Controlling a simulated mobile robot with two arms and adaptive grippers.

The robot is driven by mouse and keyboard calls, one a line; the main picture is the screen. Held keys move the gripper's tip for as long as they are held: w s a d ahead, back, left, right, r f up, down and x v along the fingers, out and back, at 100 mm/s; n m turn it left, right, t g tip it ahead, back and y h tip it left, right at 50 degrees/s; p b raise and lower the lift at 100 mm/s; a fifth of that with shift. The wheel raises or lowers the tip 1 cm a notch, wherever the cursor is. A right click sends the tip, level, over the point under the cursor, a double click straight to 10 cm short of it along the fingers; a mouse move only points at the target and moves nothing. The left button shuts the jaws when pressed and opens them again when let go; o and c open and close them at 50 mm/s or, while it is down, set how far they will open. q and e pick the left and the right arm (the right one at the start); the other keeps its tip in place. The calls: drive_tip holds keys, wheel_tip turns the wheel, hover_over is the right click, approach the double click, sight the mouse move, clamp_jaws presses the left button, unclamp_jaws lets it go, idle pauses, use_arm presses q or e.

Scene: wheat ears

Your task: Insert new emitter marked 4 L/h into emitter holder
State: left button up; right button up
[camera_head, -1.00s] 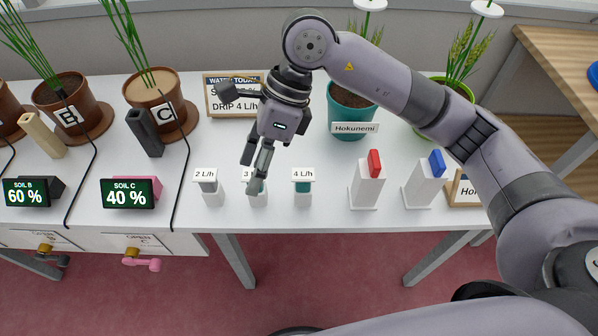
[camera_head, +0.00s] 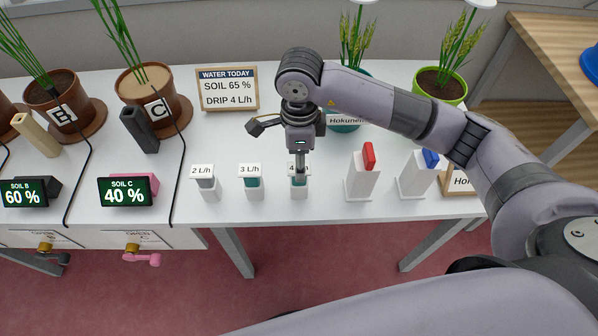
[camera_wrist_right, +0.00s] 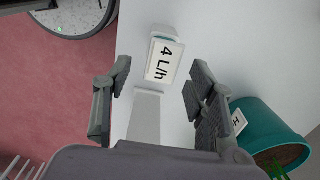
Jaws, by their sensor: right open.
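The stand marked 4 L/h (camera_head: 299,189) is at the table's front, right of the 2 L/h (camera_head: 207,183) and 3 L/h (camera_head: 252,182) stands. My right gripper (camera_head: 300,174) points down over the 4 L/h stand and covers most of its label and emitter. In the right wrist view, the 4 L/h label (camera_wrist_right: 165,62) shows ahead between the two spread fingers (camera_wrist_right: 160,95), and nothing is held. I cannot identify the emitter holder for certain. A dark upright block (camera_head: 139,130) stands in front of pot C (camera_head: 147,97). My left gripper is out of view.
White stands with a red top (camera_head: 368,156) and a blue top (camera_head: 431,158) are to the right. A sign (camera_head: 228,89) reading "DRIP 4 L/h" stands behind. Displays (camera_head: 126,191) and black tubing lie left. The table between sign and stands is fairly clear.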

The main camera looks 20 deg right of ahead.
drive_tip(key=shift+w+f+p, duration=0.2)
drive_tip(key=shift+f+p, duration=0.8)
drive_tip(key=shift+f, duration=2)
drive_tip(key=shift+c, duration=0.4)
clamp_jaws()
